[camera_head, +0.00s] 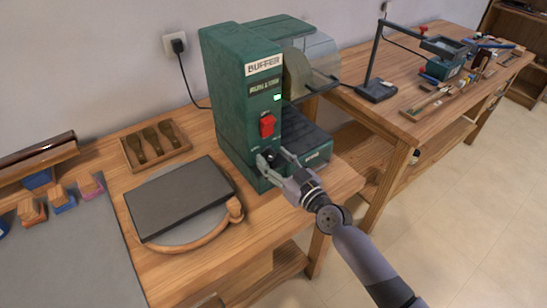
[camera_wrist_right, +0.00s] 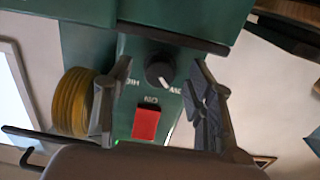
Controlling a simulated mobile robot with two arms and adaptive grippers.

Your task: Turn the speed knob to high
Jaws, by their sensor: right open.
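The speed knob (camera_wrist_right: 160,70) is a round black dial with a white pointer on the green front of the buffer machine (camera_head: 235,95). In the right wrist view its pointer is toward the lower right, near the label on that side; that label is too small to read surely. My right gripper (camera_head: 273,158) is open at the low front of the machine, under the red switch (camera_head: 267,125). In the wrist view its fingers (camera_wrist_right: 160,72) stand on either side of the knob, with gaps visible. In the head view the fingers largely hide the knob. My left gripper is not in view.
A clear guard (camera_head: 312,62) covers the buffing wheel. A second bench with a lamp (camera_head: 376,90) stands right.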

